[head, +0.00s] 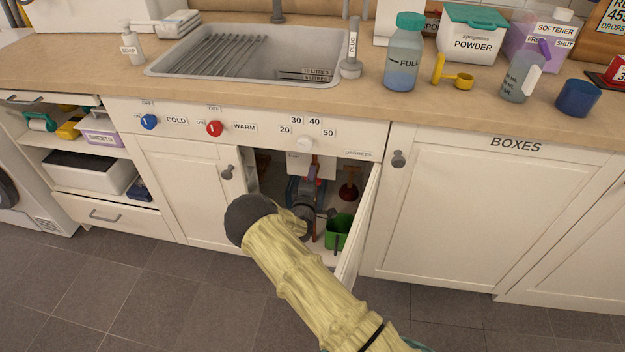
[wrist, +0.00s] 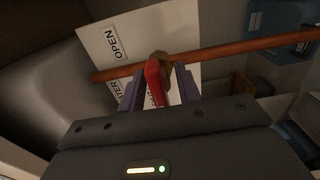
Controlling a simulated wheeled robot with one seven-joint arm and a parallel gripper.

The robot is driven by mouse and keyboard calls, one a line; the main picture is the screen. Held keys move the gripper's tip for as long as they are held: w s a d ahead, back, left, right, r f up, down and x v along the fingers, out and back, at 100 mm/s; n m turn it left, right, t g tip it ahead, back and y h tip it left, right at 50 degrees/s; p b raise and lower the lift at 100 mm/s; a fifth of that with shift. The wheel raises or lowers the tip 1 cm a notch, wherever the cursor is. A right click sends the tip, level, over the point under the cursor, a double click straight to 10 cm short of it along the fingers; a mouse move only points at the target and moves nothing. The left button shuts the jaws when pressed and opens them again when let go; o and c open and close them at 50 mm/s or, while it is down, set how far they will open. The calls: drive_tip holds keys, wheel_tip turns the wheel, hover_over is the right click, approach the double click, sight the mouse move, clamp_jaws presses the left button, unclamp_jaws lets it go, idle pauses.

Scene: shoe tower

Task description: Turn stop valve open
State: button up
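The stop valve has a red lever (wrist: 154,80) on a brass-coloured body (wrist: 160,62), set on a copper pipe (wrist: 215,53) in the wrist view. Behind it is a white card (wrist: 97,45) reading OPEN, its other words partly hidden. My gripper (wrist: 158,76) has its two purple fingers apart, one on each side of the red lever. The lever's near end is hidden by the gripper body. I cannot tell whether a finger touches it. In the head view my gripper (head: 312,172) is inside the open cupboard under the sink, and the lever is hidden.
The open cupboard door (head: 360,225) stands just right of my arm. A green bucket (head: 338,230) and a plunger (head: 348,191) are inside on the right. The sink (head: 245,55) is above, with blue (head: 149,121) and red (head: 214,128) knobs on the front panel.

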drive_tip(key=shift+w, duration=0.2)
clamp_jaws()
